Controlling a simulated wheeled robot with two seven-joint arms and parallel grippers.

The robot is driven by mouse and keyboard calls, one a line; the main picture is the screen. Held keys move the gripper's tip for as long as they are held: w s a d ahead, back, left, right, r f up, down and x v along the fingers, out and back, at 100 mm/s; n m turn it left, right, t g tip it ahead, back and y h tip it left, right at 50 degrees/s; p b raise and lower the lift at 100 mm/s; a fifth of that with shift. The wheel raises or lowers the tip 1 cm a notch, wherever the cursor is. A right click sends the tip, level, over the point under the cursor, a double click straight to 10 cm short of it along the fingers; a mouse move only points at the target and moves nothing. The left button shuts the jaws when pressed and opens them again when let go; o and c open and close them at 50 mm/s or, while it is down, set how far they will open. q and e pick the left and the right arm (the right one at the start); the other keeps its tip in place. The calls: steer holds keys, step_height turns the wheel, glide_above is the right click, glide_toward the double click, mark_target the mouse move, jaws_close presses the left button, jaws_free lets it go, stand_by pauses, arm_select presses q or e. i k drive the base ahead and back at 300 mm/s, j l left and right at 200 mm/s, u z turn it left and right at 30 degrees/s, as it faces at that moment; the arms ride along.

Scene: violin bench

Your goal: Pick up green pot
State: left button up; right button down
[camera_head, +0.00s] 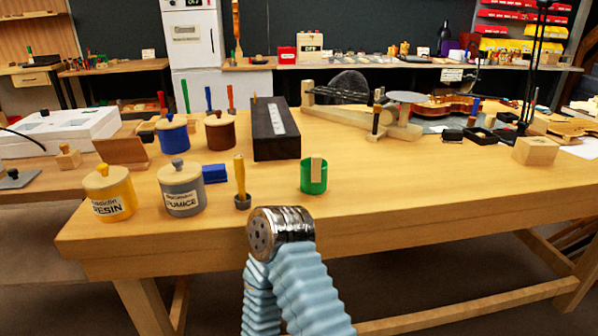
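The green pot (314,182) stands upright on the wooden workbench (400,185), near its front edge and right of the picture's middle. A flat light wooden piece (316,168) shows at its top, and I cannot tell whether it stands inside the pot or behind its rim. Nothing touches the pot from outside. No gripper fingers of mine show in the head view, on the left or on the right.
A light blue ribbed sleeve with a metal end (281,232) rises in front of the bench, below the pot. Left of the pot are a yellow-handled tool (240,180), a pumice jar (181,190) and a black block (275,130). Bench right of the pot is clear.

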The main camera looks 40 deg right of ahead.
mark_target(313, 170)
steer(key=z, duration=1.5)
steer(key=k+l, duration=0.1)
steer(key=k+l+z, duration=0.1)
steer(key=l, duration=0.2)
